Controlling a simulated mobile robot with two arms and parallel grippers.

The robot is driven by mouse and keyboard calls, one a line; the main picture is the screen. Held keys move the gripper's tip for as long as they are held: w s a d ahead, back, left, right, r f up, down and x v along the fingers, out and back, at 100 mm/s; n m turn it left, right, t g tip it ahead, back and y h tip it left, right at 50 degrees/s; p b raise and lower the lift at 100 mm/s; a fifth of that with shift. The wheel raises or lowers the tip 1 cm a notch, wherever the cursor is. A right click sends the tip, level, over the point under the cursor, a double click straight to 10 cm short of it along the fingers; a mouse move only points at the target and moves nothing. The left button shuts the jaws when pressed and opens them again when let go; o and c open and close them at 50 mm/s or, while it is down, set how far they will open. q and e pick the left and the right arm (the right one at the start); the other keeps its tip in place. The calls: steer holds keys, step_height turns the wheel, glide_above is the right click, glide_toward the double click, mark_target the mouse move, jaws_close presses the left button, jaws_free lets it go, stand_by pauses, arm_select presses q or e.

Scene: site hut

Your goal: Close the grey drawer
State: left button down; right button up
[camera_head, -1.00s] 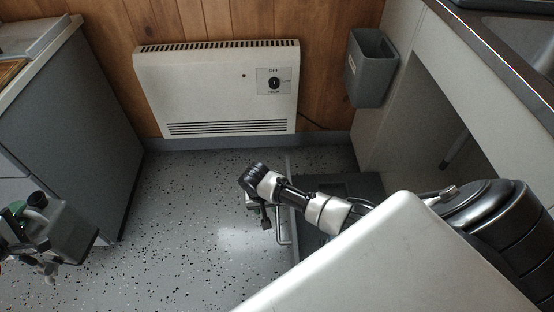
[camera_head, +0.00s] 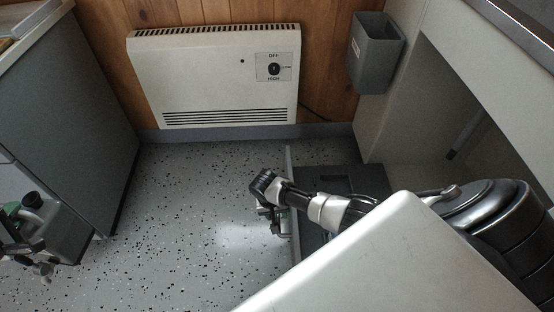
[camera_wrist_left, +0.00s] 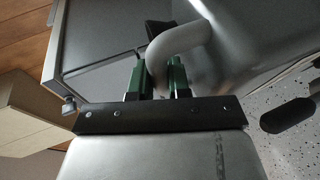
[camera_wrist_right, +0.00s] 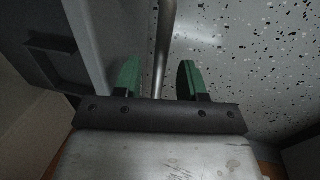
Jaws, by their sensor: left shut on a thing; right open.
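The grey drawer (camera_head: 309,157) stands pulled out at the right, low above the floor, under my right arm. My right gripper (camera_head: 279,224) is at its front. In the right wrist view, the open fingers (camera_wrist_right: 158,66) stand either side of the drawer's thin handle bar (camera_wrist_right: 164,35), with gaps visible. The drawer's inside, with a dark frame (camera_wrist_right: 56,60), shows at left there. My left gripper (camera_head: 28,262) is at the far left, by the front of the grey cabinet. In the left wrist view its fingers (camera_wrist_left: 158,66) are shut on a thick curved grey bar (camera_wrist_left: 178,38).
The grey cabinet (camera_head: 75,110) stands at left. A white heater (camera_head: 215,75) and a grey bin (camera_head: 376,60) are on the back walls. A counter with an open space below is at right. The speckled floor (camera_head: 190,205) between is clear.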

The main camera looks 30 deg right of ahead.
steer(key=shift+d+f, duration=0.1)
steer(key=shift+f, duration=0.5)
steer(key=shift+c, duration=0.3)
jaws_close()
